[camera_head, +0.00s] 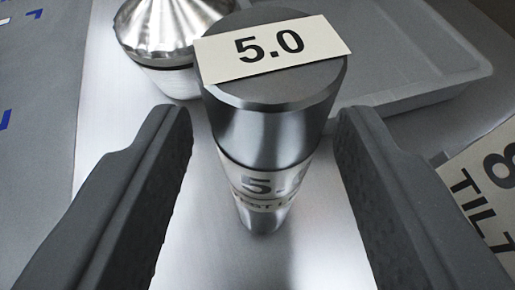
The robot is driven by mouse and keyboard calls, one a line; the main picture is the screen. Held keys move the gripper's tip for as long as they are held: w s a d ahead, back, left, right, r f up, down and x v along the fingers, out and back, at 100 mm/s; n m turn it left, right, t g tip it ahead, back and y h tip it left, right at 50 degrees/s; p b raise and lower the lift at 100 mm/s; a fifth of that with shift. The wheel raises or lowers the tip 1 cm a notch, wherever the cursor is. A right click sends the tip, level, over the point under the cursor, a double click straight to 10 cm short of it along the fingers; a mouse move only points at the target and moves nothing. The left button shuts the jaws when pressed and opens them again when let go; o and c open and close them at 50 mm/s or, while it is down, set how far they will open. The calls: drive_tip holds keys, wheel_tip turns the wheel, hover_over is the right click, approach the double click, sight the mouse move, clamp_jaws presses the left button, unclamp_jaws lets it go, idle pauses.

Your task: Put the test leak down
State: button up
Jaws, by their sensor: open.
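The test leak (265,129) is a metal cylinder with a dark grey cap, standing upright on a bright metal surface. A cream label reading "5.0" lies on its top, and a band lower on its side also shows "5." and partly hidden text. My gripper (265,130) is open, with one dark finger on each side of the cylinder. A gap shows between each finger and the cylinder, so neither finger appears to touch it.
A shiny metal part with a conical top (172,35) stands just behind and left of the cylinder. A grey tray (440,85) lies behind right. A card reading "8" and "TILT" (485,190) is at the right edge. The bright metal surface (110,120) is clear at left.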

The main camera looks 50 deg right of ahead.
drive_tip(key=v, duration=0.9)
drive_tip(key=shift+p, duration=0.4)
drive_tip(key=shift+s, duration=0.1)
